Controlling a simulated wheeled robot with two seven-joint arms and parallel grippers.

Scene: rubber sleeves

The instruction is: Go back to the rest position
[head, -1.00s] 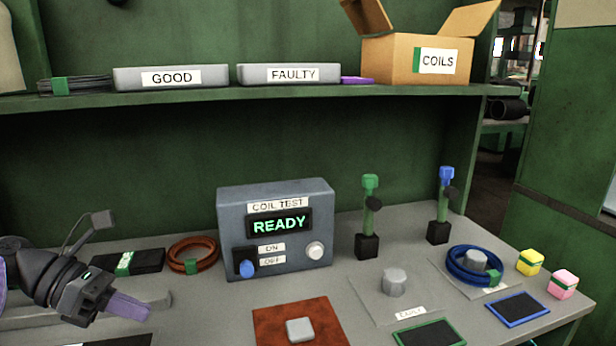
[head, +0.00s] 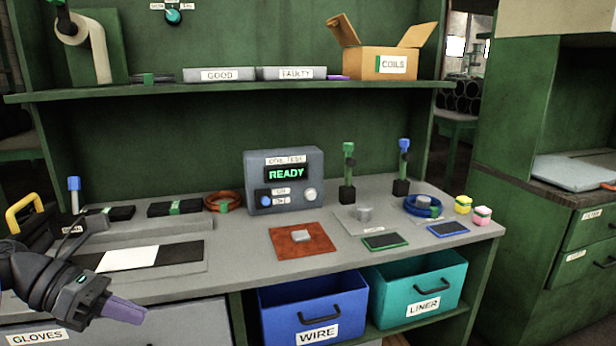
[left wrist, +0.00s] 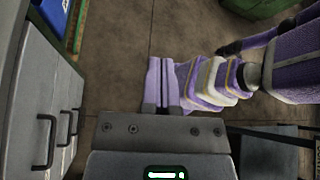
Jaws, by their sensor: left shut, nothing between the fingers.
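My left gripper (head: 126,308) is at the lower left of the head view, in front of the bench edge and beside the GLOVES drawer. Its purple fingers are shut with nothing between them. The left wrist view also shows its closed fingers (left wrist: 160,85), over the brown floor, with purple and white parts of my own body at the right. My right gripper shows in neither view now.
The bench (head: 240,232) holds the coil tester (head: 285,180) reading READY, a blue coil (head: 424,206) and an orange coil (head: 222,200). Below are the blue WIRE bin (head: 314,305) and teal LINER bin (head: 417,288). Grey drawers (left wrist: 45,110) stand left in the wrist view; floor there is open.

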